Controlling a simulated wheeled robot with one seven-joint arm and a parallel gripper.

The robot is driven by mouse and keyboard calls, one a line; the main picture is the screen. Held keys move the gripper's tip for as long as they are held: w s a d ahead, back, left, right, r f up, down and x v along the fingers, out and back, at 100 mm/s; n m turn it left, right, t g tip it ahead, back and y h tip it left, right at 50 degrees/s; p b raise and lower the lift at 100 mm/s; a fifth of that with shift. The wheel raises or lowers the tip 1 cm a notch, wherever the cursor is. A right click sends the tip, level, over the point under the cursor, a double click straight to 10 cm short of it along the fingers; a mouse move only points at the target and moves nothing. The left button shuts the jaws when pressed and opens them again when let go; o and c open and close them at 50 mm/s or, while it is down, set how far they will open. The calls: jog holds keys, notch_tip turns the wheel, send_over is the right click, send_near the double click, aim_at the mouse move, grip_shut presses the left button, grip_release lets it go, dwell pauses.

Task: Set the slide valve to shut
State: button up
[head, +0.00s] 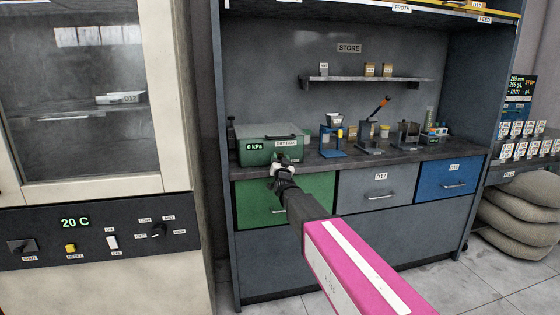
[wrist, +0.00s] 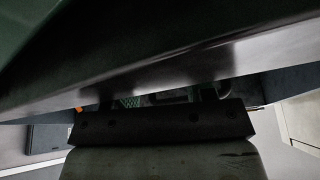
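I cannot make out a part that is clearly labelled as the slide valve. My gripper (head: 283,164) is in front of a green box (head: 258,146) with a 0 kPa display (head: 255,146), at the counter's front edge. It hides the lower right of the box front; I cannot tell whether it touches anything. In the wrist view, a dark green surface and a dark slanting edge fill the upper part, close to the camera. The fingertips are not clear in either view, so their opening cannot be told.
The grey counter (head: 350,160) holds a blue stand (head: 331,141) and a device with an orange-handled lever (head: 379,110). Below are green (head: 250,200), grey (head: 372,202) and blue (head: 447,184) drawers. A pale cabinet (head: 182,90) stands left. Bare floor (head: 490,280) shows at lower right.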

grip_shut()
jog(key=shift+w+d, duration=0.4)
jog(key=shift+d, duration=0.95)
jog(key=shift+w+d, duration=0.4)
jog(key=shift+d, duration=0.9)
jog(key=shift+w+d, duration=0.4)
jog(key=shift+d, duration=0.95)
jog(key=shift+o, duration=0.3)
grip_release()
jog(key=shift+d, duration=0.1)
jog(key=shift+s, duration=0.15)
jog(key=v, duration=1)
jog(key=shift+s+f, duration=0.2)
jog(key=shift+s, duration=0.05)
